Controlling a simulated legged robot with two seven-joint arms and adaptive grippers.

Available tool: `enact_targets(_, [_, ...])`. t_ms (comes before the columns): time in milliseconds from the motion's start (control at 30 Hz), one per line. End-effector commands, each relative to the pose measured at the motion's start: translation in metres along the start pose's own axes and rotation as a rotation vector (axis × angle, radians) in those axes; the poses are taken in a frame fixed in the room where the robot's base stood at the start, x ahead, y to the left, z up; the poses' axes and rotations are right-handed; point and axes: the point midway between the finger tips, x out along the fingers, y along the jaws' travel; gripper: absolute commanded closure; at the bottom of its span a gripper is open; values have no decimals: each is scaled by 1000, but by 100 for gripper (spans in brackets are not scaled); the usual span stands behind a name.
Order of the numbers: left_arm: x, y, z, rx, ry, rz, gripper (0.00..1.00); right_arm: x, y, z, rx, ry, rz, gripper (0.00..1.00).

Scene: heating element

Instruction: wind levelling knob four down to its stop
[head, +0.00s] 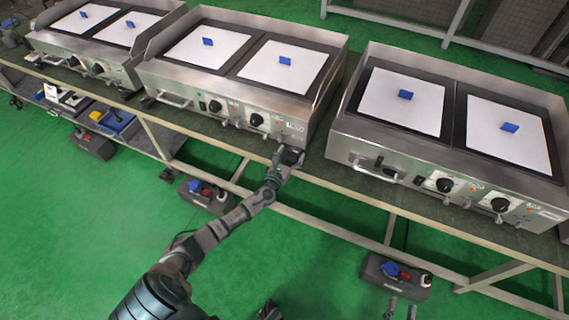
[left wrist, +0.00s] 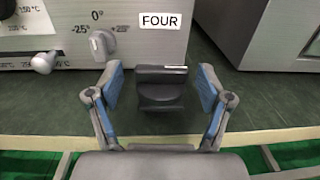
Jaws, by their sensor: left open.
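Levelling knob four (left wrist: 160,88) is a dark grey knob with a white line on its top edge, just below the label "FOUR" (left wrist: 160,21) at the cooker's front corner. My left gripper (left wrist: 160,80) is open, with one blue-padded finger on each side of the knob and a visible gap at both sides. In the head view my left gripper (head: 287,157) is at the lower right front corner of the middle cooker (head: 268,103) and largely hides the knob. Two grey tips at the bottom edge look like my right gripper (head: 400,310), mostly out of frame.
A small grey dial (left wrist: 102,44) with degree marks and a lever with a pale ball end (left wrist: 44,62) are left of the knob. Another cooker (head: 400,158) stands to the right across a narrow gap. The bench edge (left wrist: 60,142) runs close below the gripper.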

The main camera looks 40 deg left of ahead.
Motion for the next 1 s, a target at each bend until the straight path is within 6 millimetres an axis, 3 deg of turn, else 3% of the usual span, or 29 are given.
enact_targets(200, [-50, 1, -2, 1, 3, 0, 21, 0, 0, 0, 0, 0, 0, 61])
enact_targets(400, [-87, 1, -2, 0, 3, 0, 21, 0, 0, 0, 0, 0, 0, 61])
enact_targets(600, [-102, 2, -2, 0, 1, 3, 21, 0, 0, 0, 0, 0, 0, 61])
enact_targets(1000, [-102, 2, -1, -1, 1, 2, 21, 2, 0, 1, 0, -1, 1, 61])
